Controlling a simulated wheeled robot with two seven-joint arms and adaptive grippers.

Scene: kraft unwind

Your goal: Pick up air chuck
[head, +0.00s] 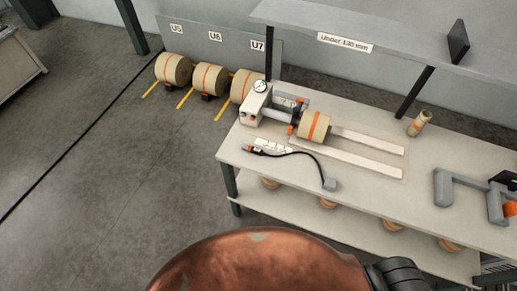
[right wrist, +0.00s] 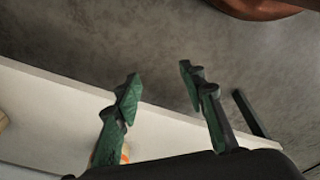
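The air chuck (head: 262,150) appears to be the small tool with an orange end on the bench, near its left front edge. The air chuck is not visible in the right wrist view. My left gripper is not in view.
The bench (head: 230,150) carries a gauge box (head: 255,105), a kraft roll (head: 314,126) on a shaft, a small upright roll (head: 419,123) and a grey bracket (head: 445,188). An overhead shelf (head: 400,48) runs above.

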